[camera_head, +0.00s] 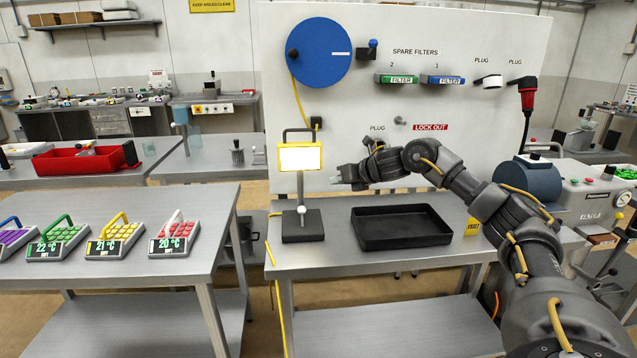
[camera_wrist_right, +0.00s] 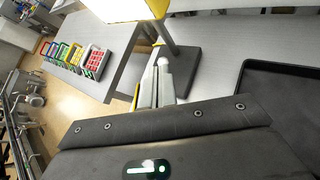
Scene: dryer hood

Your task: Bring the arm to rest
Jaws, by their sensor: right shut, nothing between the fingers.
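My right arm comes in from the lower right of the head view. Its gripper (camera_head: 347,178) points left, above the bench between the lit lamp (camera_head: 300,157) and the black tray (camera_head: 402,241). The gripper is shut and empty. In the right wrist view the closed fingers (camera_wrist_right: 156,85) point toward the lamp's stand (camera_wrist_right: 182,72). The lamp stands upright on a dark square base. My left gripper does not show in either view.
A white panel (camera_head: 360,80) with a blue disc, filters and plugs stands behind the bench. A dryer machine (camera_head: 590,200) is at the right. Keypad units (camera_head: 115,238) stand on the left table. The black tray is empty. A yellow cord hangs at the bench's left edge.

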